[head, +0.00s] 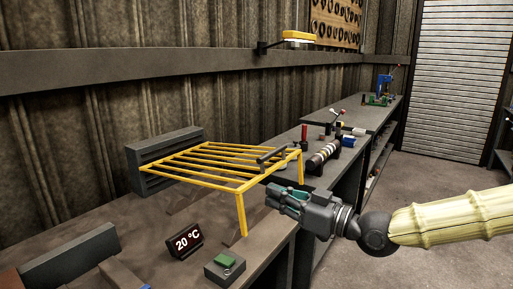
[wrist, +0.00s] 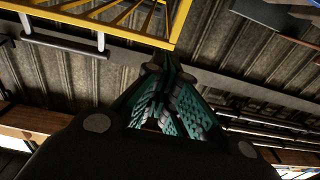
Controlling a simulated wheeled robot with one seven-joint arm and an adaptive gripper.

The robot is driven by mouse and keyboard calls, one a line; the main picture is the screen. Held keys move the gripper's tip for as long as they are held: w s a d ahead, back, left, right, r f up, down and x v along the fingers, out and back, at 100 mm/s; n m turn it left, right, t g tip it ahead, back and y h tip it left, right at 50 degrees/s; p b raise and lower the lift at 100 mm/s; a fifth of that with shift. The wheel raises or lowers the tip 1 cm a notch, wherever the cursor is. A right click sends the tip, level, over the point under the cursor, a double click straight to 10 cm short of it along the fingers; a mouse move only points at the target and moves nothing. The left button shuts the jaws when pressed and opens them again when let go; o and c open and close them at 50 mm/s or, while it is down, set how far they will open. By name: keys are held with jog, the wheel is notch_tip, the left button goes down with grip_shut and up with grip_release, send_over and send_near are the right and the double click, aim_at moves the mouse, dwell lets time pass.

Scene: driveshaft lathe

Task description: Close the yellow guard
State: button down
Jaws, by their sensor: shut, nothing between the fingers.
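The yellow guard (head: 215,165) is a barred frame joined at the back to a grey slatted panel (head: 166,160). Its barred top lies about level above the bench, and yellow legs hang down at its front corners. A dark handle (head: 274,156) sits on its right part. My gripper (head: 273,197) is shut and empty, just right of the guard's front right side. Its teal fingers (wrist: 170,75) show together in the wrist view.
The workbench (head: 120,230) carries a display reading 20 °C (head: 185,241) and a small box with a green button (head: 225,264) at the front. Dark metal parts lie at the lower left (head: 70,256). A second bench (head: 350,118) with tools stands behind. The floor at right is clear.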

jog(key=w+d+r+g+h+p, duration=0.1)
jog(key=w+r+h+p, duration=0.3)
jog(key=p, duration=2.1)
notch_tip(320, 180, up, 7)
jog(key=shift+w+d+f+g+p, duration=0.2)
jog(key=shift+d+g+p, duration=0.15)
jog(key=shift+g, duration=0.15)
jog(key=p, duration=0.4)
send_over(255, 180)
notch_tip(255, 180, down, 3)
jog(key=shift+a+f, duration=0.15)
jog(key=shift+f, duration=0.05)
jog(key=shift+w+a+f, duration=0.1)
jog(key=shift+a+f, duration=0.05)
jog(key=shift+f, duration=0.15)
jog(key=shift+d+f+p, duration=0.2)
jog(key=shift+f+p, duration=0.9)
jog(key=shift+f, duration=0.75)
jog(key=shift+d, duration=0.1)
